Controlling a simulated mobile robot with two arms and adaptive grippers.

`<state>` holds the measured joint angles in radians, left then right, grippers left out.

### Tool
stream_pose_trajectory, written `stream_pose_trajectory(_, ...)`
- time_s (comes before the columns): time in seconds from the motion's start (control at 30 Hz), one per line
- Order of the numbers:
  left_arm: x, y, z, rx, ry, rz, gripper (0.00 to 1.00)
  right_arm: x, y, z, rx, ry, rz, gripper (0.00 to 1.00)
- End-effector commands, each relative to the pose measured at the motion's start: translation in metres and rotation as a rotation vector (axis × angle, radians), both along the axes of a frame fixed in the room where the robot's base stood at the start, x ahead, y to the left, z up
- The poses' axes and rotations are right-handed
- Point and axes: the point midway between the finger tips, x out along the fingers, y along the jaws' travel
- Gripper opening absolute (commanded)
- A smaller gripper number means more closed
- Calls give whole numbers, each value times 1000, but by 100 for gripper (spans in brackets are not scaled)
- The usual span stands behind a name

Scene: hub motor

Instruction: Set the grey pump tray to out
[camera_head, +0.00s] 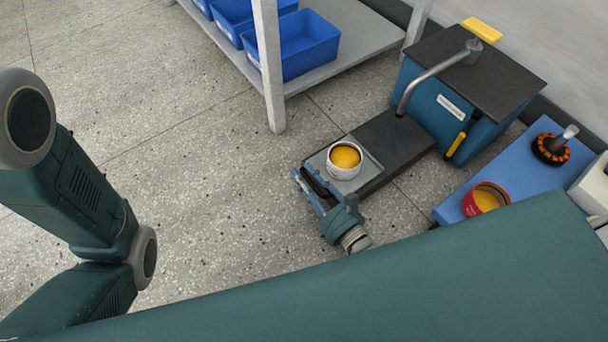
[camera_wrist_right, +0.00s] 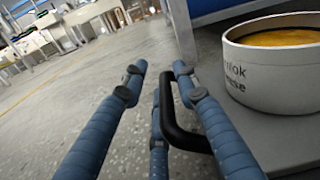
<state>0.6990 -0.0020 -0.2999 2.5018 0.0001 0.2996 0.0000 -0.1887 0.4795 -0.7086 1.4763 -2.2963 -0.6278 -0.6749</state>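The grey pump tray (camera_head: 370,164) lies at the end of a dark slab (camera_head: 393,139), away from the teal pump box (camera_head: 440,98). A white can of yellow grease (camera_head: 344,162) stands upright on the tray; it also shows in the right wrist view (camera_wrist_right: 270,75). A black handle (camera_wrist_right: 178,138) sits at the tray's front edge. My right gripper (camera_wrist_right: 158,72) is at this handle, its blue fingers apart on either side of it. Whether they touch it is unclear. My left arm shows at the left, but its gripper is out of view.
A blue surface (camera_head: 520,170) at the right carries a red can (camera_head: 486,198) and a black-and-orange round item (camera_head: 551,148). A shelf (camera_head: 345,38) with blue bins (camera_head: 305,45) stands at the back. The floor left of the tray is clear.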

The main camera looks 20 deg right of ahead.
Motion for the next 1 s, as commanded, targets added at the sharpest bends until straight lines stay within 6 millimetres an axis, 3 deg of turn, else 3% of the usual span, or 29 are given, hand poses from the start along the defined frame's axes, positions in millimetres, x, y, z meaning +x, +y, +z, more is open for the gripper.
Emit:
stream_pose_trajectory(0.17, 1, 0, 0, 0, 3, 0, 40, 0, -1, 13, 2, -1, -2, 30)
stream_pose_trajectory(0.6, 1, -1, 0, 2, 0, 2, 40, 1, 2, 88, 4, 1, 1, 30)
stream_pose_trajectory(1.0, 1, -1, 0, 2, 0, 2, 40, 1, 2, 100, -1, -1, 4, 30)
